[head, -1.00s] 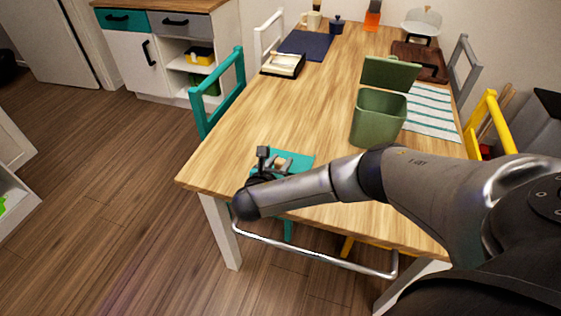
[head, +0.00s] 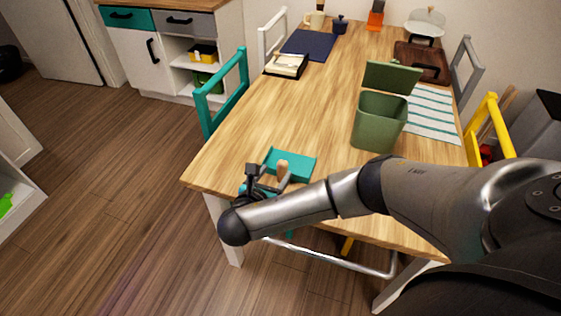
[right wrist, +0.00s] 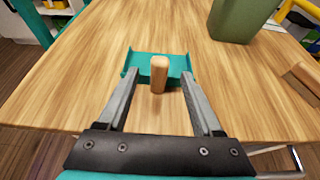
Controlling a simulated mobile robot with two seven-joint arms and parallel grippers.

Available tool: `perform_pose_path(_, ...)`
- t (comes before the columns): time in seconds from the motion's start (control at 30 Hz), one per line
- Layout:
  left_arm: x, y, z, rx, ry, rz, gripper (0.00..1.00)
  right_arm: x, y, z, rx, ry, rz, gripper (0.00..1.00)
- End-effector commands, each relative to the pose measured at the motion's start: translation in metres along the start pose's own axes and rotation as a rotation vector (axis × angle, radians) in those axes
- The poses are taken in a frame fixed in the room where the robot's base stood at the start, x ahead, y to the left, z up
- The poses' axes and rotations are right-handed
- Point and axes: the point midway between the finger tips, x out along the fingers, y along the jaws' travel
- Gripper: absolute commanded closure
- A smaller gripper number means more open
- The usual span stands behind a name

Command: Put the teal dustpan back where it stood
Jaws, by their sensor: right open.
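The teal dustpan (head: 293,163) lies on the near left part of the wooden table, its wooden handle pointing toward my right gripper (head: 270,181). In the right wrist view the dustpan (right wrist: 146,62) lies just beyond the fingertips, its tray open and empty. Its handle (right wrist: 159,73) shows between the two fingers, with a gap on each side. My right gripper (right wrist: 159,76) is open and holds nothing. In the head view my forearm and wrist hide part of the table's near edge. My left gripper is not in view.
A green open-lidded bin (head: 379,121) stands right of the dustpan. A striped cloth (head: 432,113), a dark blue mat (head: 308,44) and a box (head: 286,65) lie farther back. A teal chair (head: 222,93) and a yellow chair (head: 490,125) flank the table. The table's middle is clear.

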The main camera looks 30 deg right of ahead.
Motion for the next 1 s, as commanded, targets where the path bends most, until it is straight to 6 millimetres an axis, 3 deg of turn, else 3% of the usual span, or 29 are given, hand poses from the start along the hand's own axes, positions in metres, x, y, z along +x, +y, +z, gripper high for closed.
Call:
perform_pose_path(0.03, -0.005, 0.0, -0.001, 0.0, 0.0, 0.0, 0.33, -0.012, 0.0, 0.001, -0.001, 0.004, 0.002, 0.33)
perform_pose_path(0.2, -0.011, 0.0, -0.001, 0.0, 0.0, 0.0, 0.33, -0.036, 0.0, 0.0, 0.0, 0.002, 0.001, 0.33)
perform_pose_path(0.57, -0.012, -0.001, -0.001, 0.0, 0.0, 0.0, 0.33, -0.046, 0.0, -0.001, 0.001, 0.0, -0.001, 0.33)
perform_pose_path(0.7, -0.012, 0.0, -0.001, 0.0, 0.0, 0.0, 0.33, -0.056, 0.009, -0.014, 0.044, 0.068, 0.033, 0.33)
perform_pose_path(0.77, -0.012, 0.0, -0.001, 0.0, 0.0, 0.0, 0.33, -0.069, 0.02, -0.03, 0.107, 0.156, 0.075, 0.33)
perform_pose_path(0.9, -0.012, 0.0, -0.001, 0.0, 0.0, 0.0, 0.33, -0.124, 0.064, -0.073, 0.377, 0.479, 0.201, 0.33)
perform_pose_path(1.0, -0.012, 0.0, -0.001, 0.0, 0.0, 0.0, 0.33, -0.165, 0.094, -0.084, 0.603, 0.7, 0.265, 0.33)
